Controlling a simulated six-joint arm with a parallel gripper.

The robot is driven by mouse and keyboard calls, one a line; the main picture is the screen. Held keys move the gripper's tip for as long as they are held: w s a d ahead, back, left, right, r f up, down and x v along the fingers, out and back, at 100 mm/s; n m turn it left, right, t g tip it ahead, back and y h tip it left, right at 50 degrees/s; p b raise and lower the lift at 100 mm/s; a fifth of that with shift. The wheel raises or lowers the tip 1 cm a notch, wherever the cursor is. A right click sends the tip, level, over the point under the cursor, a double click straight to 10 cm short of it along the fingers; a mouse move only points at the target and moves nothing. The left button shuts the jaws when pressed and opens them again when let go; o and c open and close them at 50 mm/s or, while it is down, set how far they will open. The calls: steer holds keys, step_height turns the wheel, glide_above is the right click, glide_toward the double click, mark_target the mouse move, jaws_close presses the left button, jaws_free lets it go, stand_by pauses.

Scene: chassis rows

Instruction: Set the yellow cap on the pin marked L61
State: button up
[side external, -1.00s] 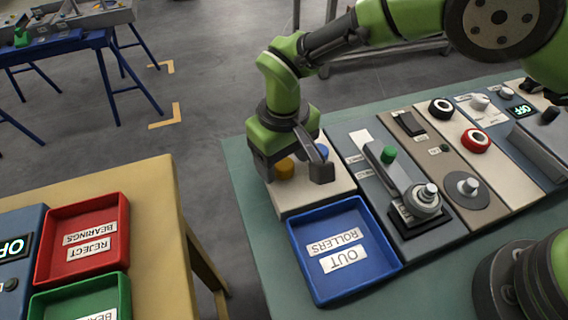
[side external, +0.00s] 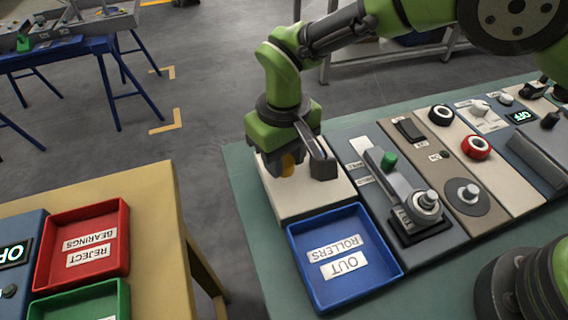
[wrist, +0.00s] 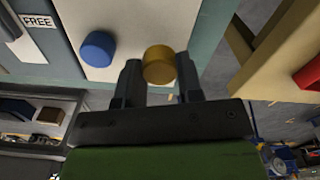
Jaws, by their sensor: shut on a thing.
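The yellow cap (side external: 287,167) is a short round piece between the fingers of my gripper (side external: 286,164), over the cream panel (side external: 287,207). In the wrist view the yellow cap (wrist: 159,65) sits between the two dark fingertips of my gripper (wrist: 158,78), which is shut on it. I cannot tell whether the cap is resting on the panel or raised. A blue cap (wrist: 98,48) stands on the cream panel, left of the yellow one in the wrist view. My gripper hides it in the side view. No pin or mark reading L61 can be made out.
A blue tray labelled OUT ROLLERS (side external: 305,290) lies in front of the cream panel. A grey panel with a lever and green knob (side external: 389,160) stands right of it. A FREE label (wrist: 37,21) shows in the wrist view. A red tray (side external: 50,278) sits on the yellow table.

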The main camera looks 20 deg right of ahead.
step_height(320, 180, up, 7)
steer(key=shift+f, duration=0.15)
steer(key=shift+s+d+r, duration=0.2)
steer(key=shift+d+r, duration=0.45)
steer(key=shift+r, duration=0.05)
steer(key=s+d+r, duration=0.1)
steer(key=s+d, duration=0.4)
steer(key=d, duration=0.3)
glide_above(432, 193)
steer(key=shift+f, duration=2.7)
